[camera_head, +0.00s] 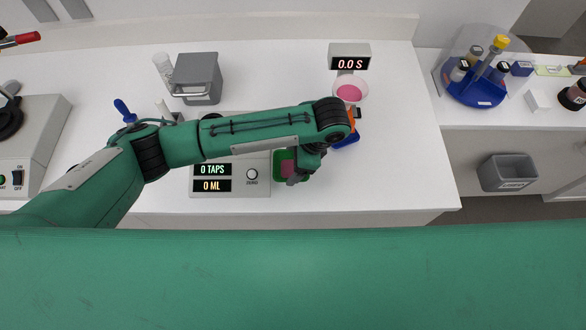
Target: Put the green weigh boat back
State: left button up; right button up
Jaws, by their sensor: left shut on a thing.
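The green weigh boat (279,173) is at the right end of the device with the "0 TAPS" and "0 ML" displays. It is square with green walls, and its inside looks pink or magenta. My left gripper (296,178) reaches down over it from above and is shut on it at its right part. The gripper and wrist hide part of the boat, so I cannot tell whether it rests on the table or is lifted. My right gripper is not in view.
The display device (232,187) stands left of the boat. A blue item (346,141) is partly hidden behind my wrist. Behind are a "0.0 S" timer (349,52) with a pink dish (350,93) and a grey box (198,72). The table's right part is clear.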

pick_arm(q)
notch_tip(320, 180, down, 4)
jog(key=shift+r+p, duration=0.1)
jog(key=shift+p, duration=0.35)
jog(key=shift+f, duration=0.45)
jog(key=shift+f, duration=0.1)
jog(key=o, duration=1)
jog(key=shift+c, duration=0.2)
jog(key=shift+d+r+b, duration=0.2)
jog(key=shift+r+b, duration=0.1)
jog(key=shift+r, duration=0.15)
jog(key=b+v, duration=0.1)
jog(key=v, duration=1)
